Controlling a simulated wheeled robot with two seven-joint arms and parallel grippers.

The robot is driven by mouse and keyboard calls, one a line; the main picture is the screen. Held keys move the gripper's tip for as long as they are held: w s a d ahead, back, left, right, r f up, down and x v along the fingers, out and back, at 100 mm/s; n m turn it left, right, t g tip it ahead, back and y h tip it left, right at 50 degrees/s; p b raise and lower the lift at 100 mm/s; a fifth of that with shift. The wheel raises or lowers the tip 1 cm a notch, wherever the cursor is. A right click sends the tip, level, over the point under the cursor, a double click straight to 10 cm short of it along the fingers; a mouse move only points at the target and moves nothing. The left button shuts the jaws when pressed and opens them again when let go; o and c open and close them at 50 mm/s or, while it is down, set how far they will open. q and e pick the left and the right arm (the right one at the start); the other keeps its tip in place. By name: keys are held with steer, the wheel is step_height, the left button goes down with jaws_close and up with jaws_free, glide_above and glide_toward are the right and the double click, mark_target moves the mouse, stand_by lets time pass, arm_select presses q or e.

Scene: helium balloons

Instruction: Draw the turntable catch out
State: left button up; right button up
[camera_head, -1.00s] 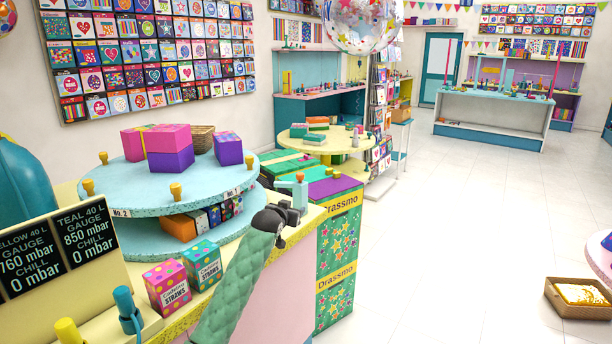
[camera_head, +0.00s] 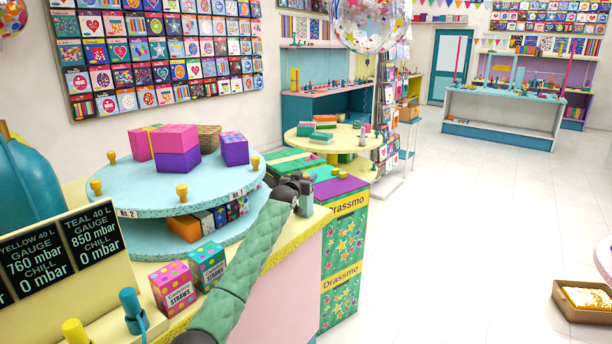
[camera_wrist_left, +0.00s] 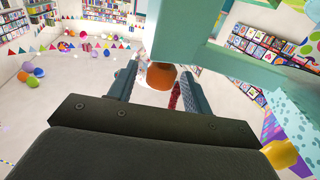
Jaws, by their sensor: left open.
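The turntable (camera_head: 130,192) is a light-blue, two-tier round stand with yellow pegs, at the left on the counter. What looks like its catch is a grey-teal block (camera_head: 306,206) at the counter's far right corner. In the left wrist view the block (camera_wrist_left: 182,38) is large and close, with an orange knob (camera_wrist_left: 161,75) at its lower end. My left gripper (camera_head: 301,182) is at the block in the head view and covers the knob there. In the left wrist view its open fingers (camera_wrist_left: 160,82) stand either side of the knob, with gaps showing. My right gripper is out of view.
Pink and purple boxes (camera_head: 176,148) sit on the turntable's top. Two straws boxes (camera_head: 173,287) stand on the counter beside my left arm. A starry green box stack (camera_head: 342,260) stands just beyond the counter. Open white floor (camera_head: 460,240) lies to the right.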

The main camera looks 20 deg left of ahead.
mark_target(306, 175)
arm_select(q)
steer(key=shift+w, duration=0.45)
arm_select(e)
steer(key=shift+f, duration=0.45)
